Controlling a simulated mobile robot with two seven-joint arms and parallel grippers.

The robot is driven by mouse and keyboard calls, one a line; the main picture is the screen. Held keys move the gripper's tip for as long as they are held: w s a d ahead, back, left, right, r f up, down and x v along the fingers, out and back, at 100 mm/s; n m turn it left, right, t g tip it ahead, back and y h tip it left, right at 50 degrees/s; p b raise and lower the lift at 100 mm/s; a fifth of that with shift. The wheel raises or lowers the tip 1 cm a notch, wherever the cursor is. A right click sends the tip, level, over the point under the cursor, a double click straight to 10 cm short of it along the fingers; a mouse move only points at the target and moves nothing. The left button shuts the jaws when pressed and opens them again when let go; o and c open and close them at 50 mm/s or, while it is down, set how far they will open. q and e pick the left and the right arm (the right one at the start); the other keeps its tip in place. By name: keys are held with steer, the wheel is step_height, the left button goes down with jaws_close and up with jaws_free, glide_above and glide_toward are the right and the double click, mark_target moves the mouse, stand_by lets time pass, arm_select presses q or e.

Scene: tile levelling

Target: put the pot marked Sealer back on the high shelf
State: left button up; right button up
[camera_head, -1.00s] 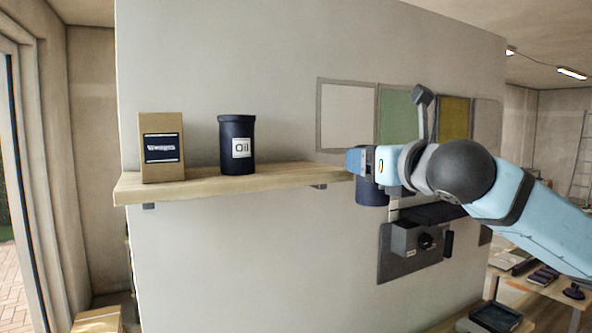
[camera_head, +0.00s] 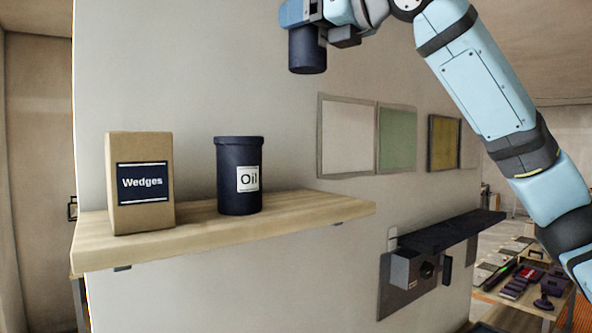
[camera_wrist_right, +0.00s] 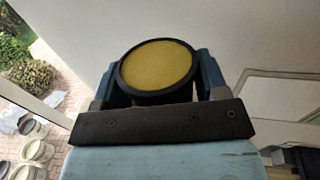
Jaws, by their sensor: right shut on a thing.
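My right gripper (camera_head: 300,14) is shut on a dark navy pot (camera_head: 307,50) and holds it upright in the air, above and beyond the right part of the shelf. No label shows on the side of the held pot that I see. In the right wrist view the pot (camera_wrist_right: 157,70) shows a round yellowish face with a dark rim between the two fingers. The wooden high shelf (camera_head: 300,205) is on the wall below. Its right part is bare. My left gripper is not in view.
A cardboard box marked Wedges (camera_head: 140,183) stands at the shelf's left end. A dark pot marked Oil (camera_head: 239,176) stands right of it. A dark narrow ledge (camera_head: 450,230) is lower right, and a table with several items (camera_head: 535,285) is beyond.

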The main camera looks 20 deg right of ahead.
step_height(320, 180, down, 19)
steer(key=shift+d+r+p, duration=0.1)
steer(key=shift+p, duration=0.8)
steer(key=shift+f, duration=0.3)
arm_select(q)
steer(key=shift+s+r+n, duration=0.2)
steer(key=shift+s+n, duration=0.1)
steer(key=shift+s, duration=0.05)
arm_select(e)
steer(key=shift+s+f, duration=0.1)
steer(key=o, duration=1)
steer(key=shift+f, duration=0.1)
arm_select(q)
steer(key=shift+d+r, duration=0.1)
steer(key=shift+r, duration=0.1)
